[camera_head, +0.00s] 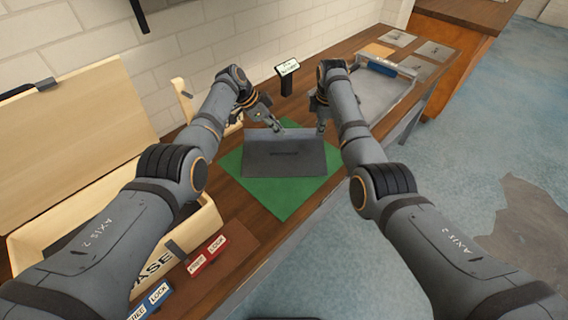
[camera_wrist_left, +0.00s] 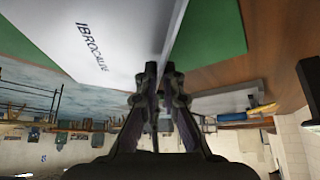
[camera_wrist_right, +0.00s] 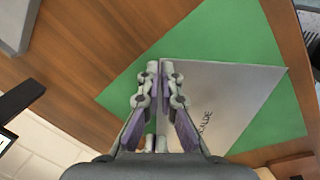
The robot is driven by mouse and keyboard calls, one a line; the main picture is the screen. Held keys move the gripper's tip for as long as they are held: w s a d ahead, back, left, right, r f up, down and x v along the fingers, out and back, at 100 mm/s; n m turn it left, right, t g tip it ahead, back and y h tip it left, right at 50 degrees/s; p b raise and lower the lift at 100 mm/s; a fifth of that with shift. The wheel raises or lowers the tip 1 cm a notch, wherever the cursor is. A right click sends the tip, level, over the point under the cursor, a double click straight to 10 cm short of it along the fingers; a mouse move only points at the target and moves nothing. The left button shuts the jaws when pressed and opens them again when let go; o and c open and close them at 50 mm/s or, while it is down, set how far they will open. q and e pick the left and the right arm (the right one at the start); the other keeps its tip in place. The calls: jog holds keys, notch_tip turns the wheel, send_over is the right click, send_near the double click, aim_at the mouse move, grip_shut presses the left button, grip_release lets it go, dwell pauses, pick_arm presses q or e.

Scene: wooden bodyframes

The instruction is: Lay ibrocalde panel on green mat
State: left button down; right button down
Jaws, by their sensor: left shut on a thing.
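The ibrocalde panel (camera_head: 285,160) is a flat grey rectangle with a dark label. In the head view it is over the green mat (camera_head: 258,194), which shows around it; I cannot tell whether they touch. My left gripper (camera_head: 272,122) is shut on the panel's edge at its far left, and the lettered face (camera_wrist_left: 85,30) fills the upper left of the left wrist view. My right gripper (camera_head: 320,127) is at the far right corner; in the right wrist view its fingers (camera_wrist_right: 160,68) stand close on either side of the panel's edge. Whether they grip is unclear.
A wooden box (camera_head: 30,235) with a raised lid is at the left, by red (camera_head: 207,255) and blue (camera_head: 150,302) lock signs. A small sign on a stand (camera_head: 287,70) is behind the mat. A grey tray (camera_head: 378,95) and flat plates (camera_head: 435,50) are at the far right.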

pick_arm(q)
jog(key=shift+w+a+f+b, duration=0.15)
jog(key=shift+f+b, duration=0.25)
jog(key=shift+f, duration=0.25)
pick_arm(e)
jog(key=shift+f, duration=0.9)
pick_arm(q)
jog(key=c, duration=1.8)
grip_release()
jog(key=shift+r, duration=0.15)
jog(key=shift+c, duration=0.2)
pick_arm(e)
jog(key=c, duration=1.9)
grip_release()
jog(key=shift+r, duration=0.2)
pick_arm(q)
jog(key=o, duration=0.3)
pick_arm(e)
jog(key=o, duration=0.4)
jog(key=shift+r, duration=0.1)
pick_arm(q)
jog(key=shift+o, duration=0.2)
pick_arm(e)
jog(key=shift+s, duration=0.1)
